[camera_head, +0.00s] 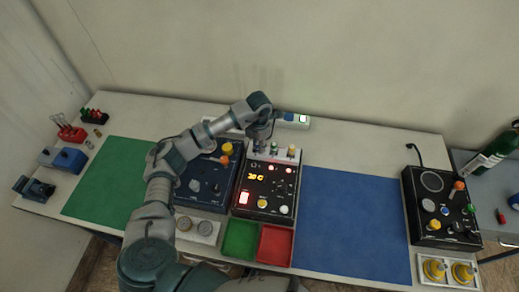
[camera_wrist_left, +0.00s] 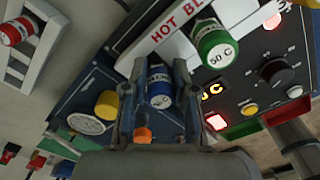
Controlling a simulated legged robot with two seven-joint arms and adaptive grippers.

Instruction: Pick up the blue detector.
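The blue detector (camera_wrist_left: 160,88) is a small blue cylinder with a pale label. In the left wrist view it is between the two fingers of my left gripper (camera_wrist_left: 158,75), in line with the green 50 C cylinder (camera_wrist_left: 215,48) along the white HOT BLOCK strip (camera_wrist_left: 172,35). The fingers are close on both sides of it; whether they touch it is unclear. In the head view my left gripper (camera_head: 262,143) points down at the left end of that row and hides the blue detector. My right gripper is not in view.
A black panel with a lit display (camera_head: 265,187) is in front of the row. A dark blue box (camera_head: 208,180) is to its left. Green (camera_head: 240,239) and red (camera_head: 275,244) trays are in front. The blue mat (camera_head: 352,225) and green mat (camera_head: 108,185) are clear.

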